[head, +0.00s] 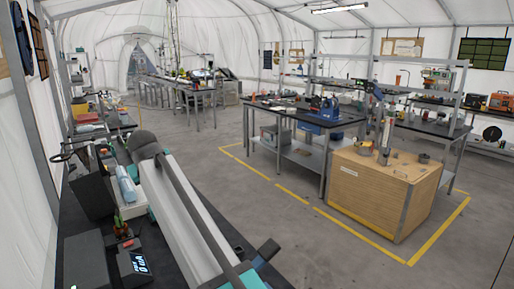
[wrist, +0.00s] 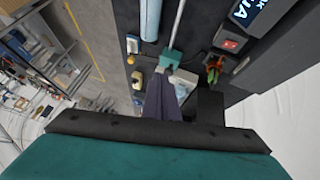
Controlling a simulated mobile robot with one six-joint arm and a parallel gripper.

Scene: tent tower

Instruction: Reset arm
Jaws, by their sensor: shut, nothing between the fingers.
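My gripper (wrist: 164,82) shows in the wrist view as dark fingers, closed together with nothing between them. It hangs above a black workbench and looks down on it. The teal and black wrist housing fills the bottom of that view. In the head view my arm, with a long white link, stretches over the black bench (head: 78,215) from the left middle to the bottom. The fingers are hard to make out there.
On the bench are a digital meter (head: 137,264), a small potted plant (head: 122,229) and a light blue cylinder (head: 127,189). A wooden cabinet (head: 378,195) stands across the floor inside yellow lines. The grey floor (head: 275,225) between is clear.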

